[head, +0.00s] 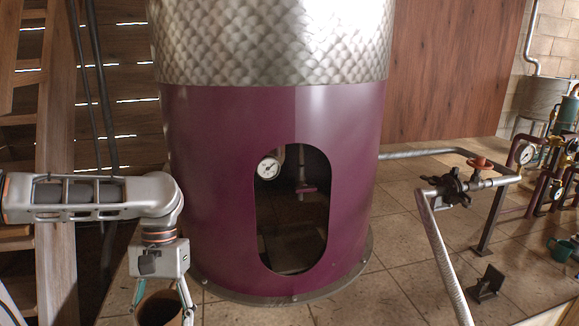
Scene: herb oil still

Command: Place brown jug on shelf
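A brown jug (158,309) is at the bottom left of the head view, with its round open mouth facing up. My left gripper (160,305) points down, with one finger on each side of the jug and the jug filling the gap between them. The lower part of the jug and the fingertips are cut off by the bottom edge of the picture. My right gripper is not in view. No shelf can be made out in this view.
A large purple and metal still (215,180) stands in the middle, close to my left gripper. A wooden ladder (55,150) is at the left. Tiled floor (400,270) lies between.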

